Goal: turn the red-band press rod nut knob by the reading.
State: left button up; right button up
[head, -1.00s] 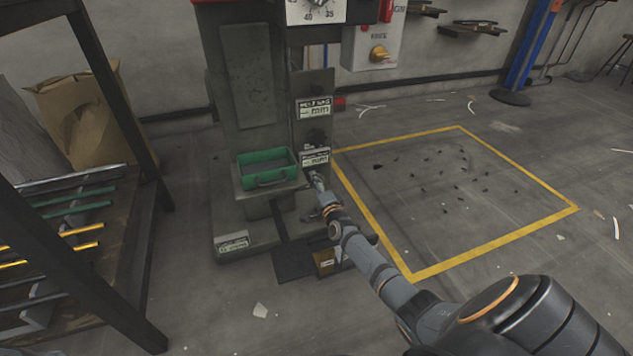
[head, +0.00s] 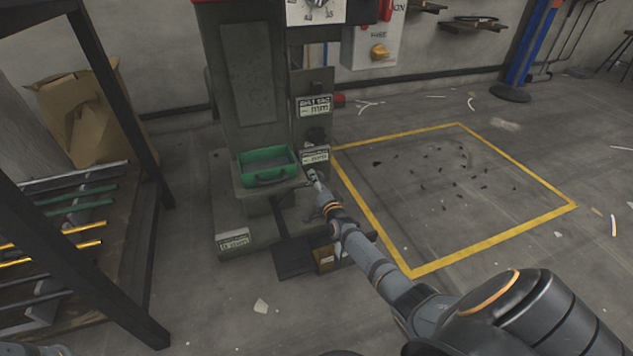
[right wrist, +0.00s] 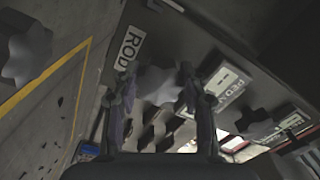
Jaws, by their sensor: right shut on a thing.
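The press (head: 245,95) stands in the left middle of the head view, with a bit of red at its cut-off top edge. A white dial (head: 316,10) with a dark pointer is partly cut off at the top. My right gripper (head: 313,177) is at the press's lower right side, below the labels. In the right wrist view its fingers (right wrist: 157,95) are shut on a grey lobed knob (right wrist: 158,84), next to a plate reading ROD (right wrist: 130,48). The knob is too small to make out in the head view. My left gripper is not in view.
A green bin (head: 268,167) sits on the press's ledge. A rack of rods (head: 65,210) stands at the left, with a paper bag (head: 85,120) behind. A yellow-outlined floor square (head: 490,240) with dark bits lies at the right.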

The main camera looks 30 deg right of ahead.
jog(key=o, duration=1.1)
jog(key=shift+o, duration=0.2)
jog(key=v, duration=1.2)
